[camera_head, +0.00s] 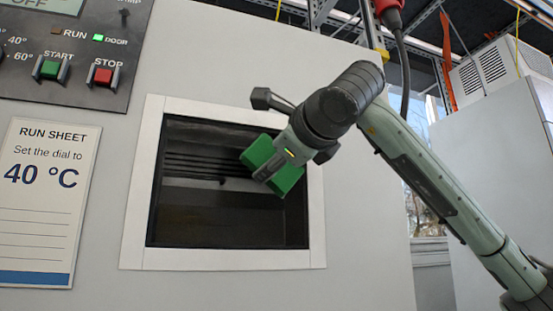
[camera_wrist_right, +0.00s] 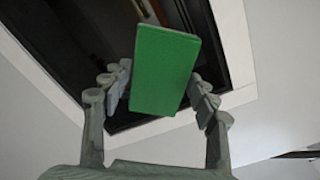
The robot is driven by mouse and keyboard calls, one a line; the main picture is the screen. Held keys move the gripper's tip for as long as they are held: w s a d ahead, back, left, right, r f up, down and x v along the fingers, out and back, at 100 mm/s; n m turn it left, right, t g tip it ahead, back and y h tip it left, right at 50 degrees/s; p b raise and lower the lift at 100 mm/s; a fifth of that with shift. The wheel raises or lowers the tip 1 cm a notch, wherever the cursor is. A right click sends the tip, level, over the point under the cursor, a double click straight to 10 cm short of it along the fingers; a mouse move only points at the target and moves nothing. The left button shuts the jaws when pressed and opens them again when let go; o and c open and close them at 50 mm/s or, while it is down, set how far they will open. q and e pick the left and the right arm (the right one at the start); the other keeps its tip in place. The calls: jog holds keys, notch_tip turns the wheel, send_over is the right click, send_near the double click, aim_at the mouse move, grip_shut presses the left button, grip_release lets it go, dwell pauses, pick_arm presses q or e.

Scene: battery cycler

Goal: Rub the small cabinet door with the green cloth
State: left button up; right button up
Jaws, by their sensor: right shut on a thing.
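The small cabinet door (camera_head: 215,220) shows in the head view as a dark, glass-like panel in a white frame, with dark slats visible behind it. Its dark surface and pale frame also show at the top of the right wrist view (camera_wrist_right: 195,18). The green cloth (camera_head: 258,152) looks like a thick green block; in the right wrist view (camera_wrist_right: 165,68) it sits between the fingers. My right gripper (camera_head: 272,170) is shut on the cloth and holds it in front of the door's upper right part. I cannot tell whether the cloth touches the door. My left gripper is not in view.
A control panel (camera_head: 75,50) with a green START button (camera_head: 50,69) and a red STOP button (camera_head: 103,76) is at upper left. A run sheet (camera_head: 45,205) reading 40 °C hangs below it. A red connector with a dark cable (camera_head: 404,80) hangs behind my right arm.

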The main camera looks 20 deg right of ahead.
jog(key=shift+w, duration=0.95)
dwell(0.3)
